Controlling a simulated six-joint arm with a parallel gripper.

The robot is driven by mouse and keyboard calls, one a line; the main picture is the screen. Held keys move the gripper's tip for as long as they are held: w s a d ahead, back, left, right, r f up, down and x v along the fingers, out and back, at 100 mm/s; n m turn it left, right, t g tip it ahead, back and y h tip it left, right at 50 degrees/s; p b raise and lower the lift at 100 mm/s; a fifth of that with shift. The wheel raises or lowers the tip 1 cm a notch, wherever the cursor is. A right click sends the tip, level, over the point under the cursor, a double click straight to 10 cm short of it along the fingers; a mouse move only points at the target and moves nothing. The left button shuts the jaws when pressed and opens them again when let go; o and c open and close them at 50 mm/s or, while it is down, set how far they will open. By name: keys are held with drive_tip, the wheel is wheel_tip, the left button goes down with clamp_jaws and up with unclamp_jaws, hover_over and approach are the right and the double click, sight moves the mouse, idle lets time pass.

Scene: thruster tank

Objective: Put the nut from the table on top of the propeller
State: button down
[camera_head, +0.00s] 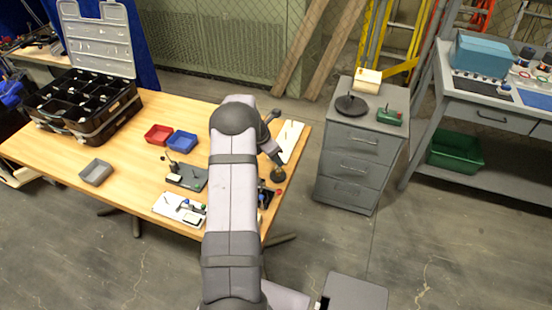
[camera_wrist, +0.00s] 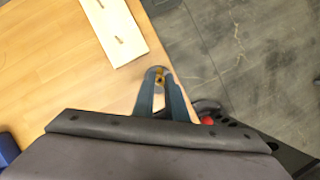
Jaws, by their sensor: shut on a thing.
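My gripper (camera_wrist: 160,80) is shut on a small brass-coloured nut (camera_wrist: 160,77), which shows between the fingertips in the wrist view. The fingers point down over the right edge area of the wooden table (camera_wrist: 70,75). In the head view my gripper (camera_head: 278,172) is at the table's right side, partly behind my arm, and the nut is too small to make out. I cannot make out the propeller for certain. A black fixture (camera_wrist: 245,138) with a red part (camera_wrist: 207,121) lies partly hidden behind my gripper body in the wrist view.
A white slotted board (camera_head: 290,141) lies behind my gripper. Red (camera_head: 158,135) and blue (camera_head: 182,141) bins, a grey tray (camera_head: 96,172), a dark fixture (camera_head: 187,177) and a white fixture (camera_head: 180,209) stand left of my arm. A grey cabinet (camera_head: 360,150) stands right, across a floor gap.

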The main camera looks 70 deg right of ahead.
drive_tip(key=shift+f, duration=0.75)
idle(0.5)
drive_tip(key=c, duration=1.7)
unclamp_jaws()
drive_tip(key=shift+r, duration=0.1)
drive_tip(key=shift+s+d+r+p+v, duration=0.1)
drive_tip(key=shift+s+d+p+v, duration=0.2)
drive_tip(key=shift+v, duration=1.5)
drive_tip(key=shift+w+d+r+p+v, duration=0.1)
drive_tip(key=shift+p+v, duration=0.25)
drive_tip(key=shift+v, duration=1.45)
drive_tip(key=shift+s+d+r+p+v, duration=0.1)
drive_tip(key=shift+s+d+p+v, duration=0.2)
drive_tip(key=shift+v, duration=1.55)
drive_tip(key=shift+w+a, duration=0.1)
